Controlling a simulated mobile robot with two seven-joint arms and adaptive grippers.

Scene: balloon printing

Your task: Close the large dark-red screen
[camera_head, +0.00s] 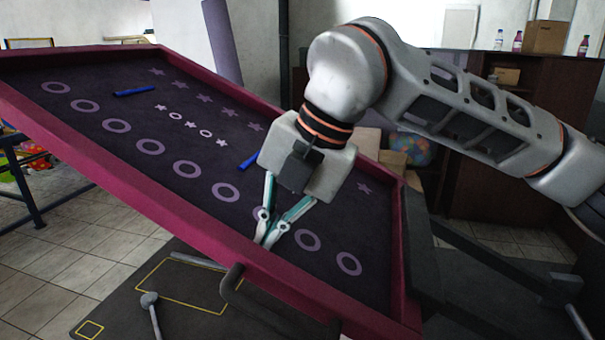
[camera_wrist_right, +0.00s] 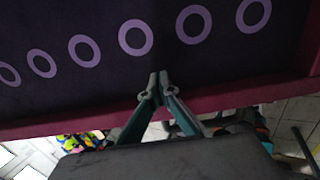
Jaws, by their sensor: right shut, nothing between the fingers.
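The large dark-red screen (camera_head: 150,185) fills the left and middle of the head view. It is tilted, raised over a dark table. Its dark mesh has purple rings and stars. A dark handle (camera_head: 231,281) sits on its near edge. My right gripper (camera_head: 263,240) is over the mesh side, close to the near frame edge, with its fingers shut and empty. In the right wrist view the closed fingertips (camera_wrist_right: 158,76) lie in front of the mesh, just past the dark-red frame (camera_wrist_right: 270,92). I cannot tell whether they touch it. My left gripper is not in view.
The dark table (camera_head: 110,305) with yellow outlines lies under the screen, with a grey knob on a rod (camera_head: 149,300). Two blue strips (camera_head: 134,92) lie on the mesh. A brown cabinet (camera_head: 545,110) with bottles and a box (camera_head: 546,37) stands behind.

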